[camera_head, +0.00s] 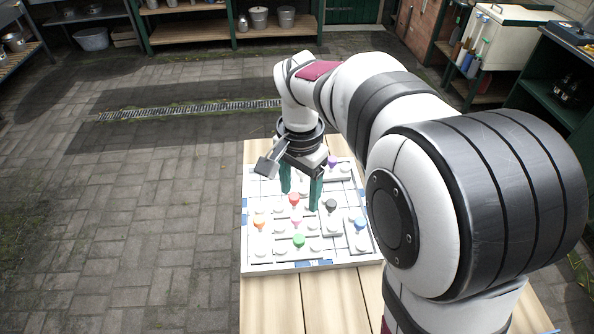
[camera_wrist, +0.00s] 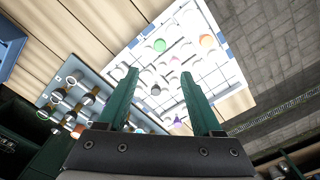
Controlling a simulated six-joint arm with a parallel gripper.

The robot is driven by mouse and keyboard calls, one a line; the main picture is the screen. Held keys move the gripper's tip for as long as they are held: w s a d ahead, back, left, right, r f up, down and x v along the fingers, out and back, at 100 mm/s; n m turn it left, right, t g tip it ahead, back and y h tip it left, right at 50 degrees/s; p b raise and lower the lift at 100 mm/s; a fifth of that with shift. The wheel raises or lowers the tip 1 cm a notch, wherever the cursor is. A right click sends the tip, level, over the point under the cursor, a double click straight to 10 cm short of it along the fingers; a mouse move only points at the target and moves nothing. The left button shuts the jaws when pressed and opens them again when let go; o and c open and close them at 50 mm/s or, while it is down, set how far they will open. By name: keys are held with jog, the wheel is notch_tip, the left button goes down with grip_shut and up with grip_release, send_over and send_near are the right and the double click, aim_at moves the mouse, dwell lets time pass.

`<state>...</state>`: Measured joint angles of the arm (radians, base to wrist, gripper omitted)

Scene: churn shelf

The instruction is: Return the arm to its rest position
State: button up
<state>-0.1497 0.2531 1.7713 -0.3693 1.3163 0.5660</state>
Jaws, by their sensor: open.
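My gripper (camera_head: 301,192) points down over a white board (camera_head: 262,262) on the wooden table, its two green fingers apart with nothing held between them. In the wrist view my gripper (camera_wrist: 158,98) is also open, with the board beyond the fingertips. The arm reaches from the right side of the head view and bends down at the wrist. Small coloured knobs stand on the board: orange (camera_head: 259,221), red (camera_head: 294,199), green (camera_head: 299,240), black (camera_head: 331,205), blue (camera_head: 360,223) and purple (camera_head: 332,161). I cannot tell the exact height of the fingertips above the board.
The wooden table (camera_head: 268,300) has bare planks in front of the board. A tray with several round items (camera_wrist: 88,97) shows at the left in the wrist view. Shelves with pots (camera_head: 200,30) and a white cabinet (camera_head: 510,40) stand farther back. The paved floor at left is clear.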

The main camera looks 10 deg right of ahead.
jog(key=s+d+n+y, duration=0.1)
jog(key=s+d+n, duration=0.1)
jog(key=s, duration=2.1)
jog(key=shift+s+f+n+y, duration=0.2)
jog(key=shift+s+n+y, duration=0.2)
jog(key=shift+n, duration=0.3)
